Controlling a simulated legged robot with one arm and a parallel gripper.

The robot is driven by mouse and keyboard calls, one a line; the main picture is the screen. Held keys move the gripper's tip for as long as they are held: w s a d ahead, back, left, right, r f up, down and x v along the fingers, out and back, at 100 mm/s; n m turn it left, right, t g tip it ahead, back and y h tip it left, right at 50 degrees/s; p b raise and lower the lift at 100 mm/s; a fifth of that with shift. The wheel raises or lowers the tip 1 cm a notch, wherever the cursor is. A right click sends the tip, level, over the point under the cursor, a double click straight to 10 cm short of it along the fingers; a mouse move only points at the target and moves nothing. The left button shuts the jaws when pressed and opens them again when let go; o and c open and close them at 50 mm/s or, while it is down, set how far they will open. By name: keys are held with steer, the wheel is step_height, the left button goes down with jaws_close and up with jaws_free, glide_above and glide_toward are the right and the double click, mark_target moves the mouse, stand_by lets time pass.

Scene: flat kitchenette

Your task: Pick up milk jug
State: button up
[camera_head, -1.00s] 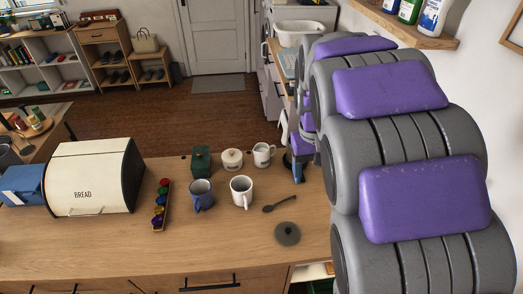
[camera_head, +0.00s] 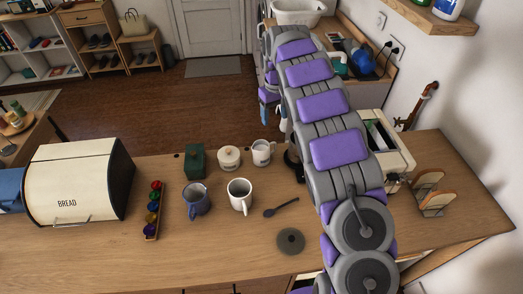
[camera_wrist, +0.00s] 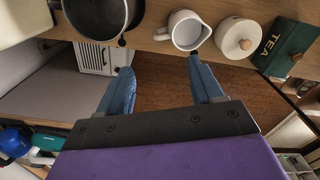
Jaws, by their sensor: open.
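The milk jug (camera_head: 262,153) is a small white jug with a handle. It stands upright at the far edge of the counter, right of a white lidded pot (camera_head: 229,158). In the wrist view the jug (camera_wrist: 188,32) shows its open mouth, near the tip of the right-hand finger. My gripper (camera_wrist: 160,68) has two blue fingers spread wide apart, with nothing between them. The jug is just beyond the fingertips; I cannot tell whether the finger touches it. In the head view my arm hides much of the gripper.
A green tea tin (camera_head: 194,162), blue mug (camera_head: 196,199) and white mug (camera_head: 239,195) stand near the jug. A dark pot (camera_wrist: 96,20) is close to the left finger. A spoon (camera_head: 281,207), dark disc (camera_head: 291,241) and bread box (camera_head: 82,180) are on the counter. The front counter is mostly clear.

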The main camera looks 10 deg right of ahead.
mark_target(265, 152)
step_height(265, 152, down, 12)
steer(key=b, duration=0.2)
steer(key=shift+w+f+b, duration=0.1)
steer(key=shift+f+b, duration=0.15)
steer(key=shift+b, duration=0.05)
step_height(265, 152, down, 5)
steer(key=shift+a+f+b, duration=0.1)
steer(key=shift+f+b, duration=0.05)
steer(key=shift+b, duration=0.7)
steer(key=shift+c, duration=0.5)
jaws_close()
